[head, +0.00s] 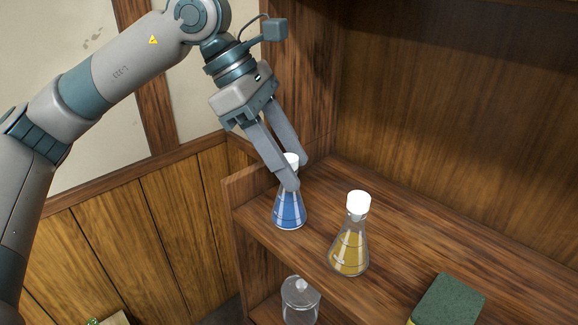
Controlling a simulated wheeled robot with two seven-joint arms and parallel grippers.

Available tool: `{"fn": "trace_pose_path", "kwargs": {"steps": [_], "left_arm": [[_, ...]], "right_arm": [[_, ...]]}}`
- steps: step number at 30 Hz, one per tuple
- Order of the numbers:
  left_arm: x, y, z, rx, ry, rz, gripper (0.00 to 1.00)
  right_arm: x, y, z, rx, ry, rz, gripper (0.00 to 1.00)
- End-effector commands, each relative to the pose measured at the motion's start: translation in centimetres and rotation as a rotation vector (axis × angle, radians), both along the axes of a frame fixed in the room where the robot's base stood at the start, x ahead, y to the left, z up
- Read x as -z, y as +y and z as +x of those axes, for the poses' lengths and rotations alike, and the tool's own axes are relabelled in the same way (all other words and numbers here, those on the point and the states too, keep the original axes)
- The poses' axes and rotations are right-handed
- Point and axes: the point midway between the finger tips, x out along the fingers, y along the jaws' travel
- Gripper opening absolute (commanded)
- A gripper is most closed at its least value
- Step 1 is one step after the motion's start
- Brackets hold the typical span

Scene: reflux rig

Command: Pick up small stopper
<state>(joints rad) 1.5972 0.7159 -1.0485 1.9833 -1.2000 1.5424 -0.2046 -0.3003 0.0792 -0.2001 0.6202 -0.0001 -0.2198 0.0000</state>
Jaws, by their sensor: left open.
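A conical flask with blue liquid (290,210) stands upright on the wooden shelf, near its left end. A small white stopper (291,159) sits in its neck, partly hidden by a finger. My left gripper (295,173) is open, pointing down, with its fingers on either side of the stopper and neck. I cannot tell whether they touch. A flask with yellow liquid (349,252) stands to the right with a larger-looking white stopper (358,203). My right gripper is not in view.
A green sponge (449,298) lies at the right on the shelf (400,238). A lidded glass jar (300,300) stands below on a lower shelf. The shelf's left side board (250,185) is close to the blue flask. The back of the shelf is clear.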

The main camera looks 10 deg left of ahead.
Motion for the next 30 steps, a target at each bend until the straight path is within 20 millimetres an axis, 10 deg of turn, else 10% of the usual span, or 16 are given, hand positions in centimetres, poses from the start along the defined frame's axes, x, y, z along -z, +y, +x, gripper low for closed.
{"fn": "trace_pose_path", "kwargs": {"steps": [11,16,30], "left_arm": [[-0.07,0.03,0.00,0.000,-0.001,0.000,0.42],[-0.07,0.04,0.00,0.000,-0.001,0.000,0.02],[-0.86,0.02,0.01,0.000,-0.002,0.000,0.00]], "right_arm": [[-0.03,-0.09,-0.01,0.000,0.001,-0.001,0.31],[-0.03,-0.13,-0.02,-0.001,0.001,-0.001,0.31],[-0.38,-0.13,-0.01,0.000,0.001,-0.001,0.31]]}}
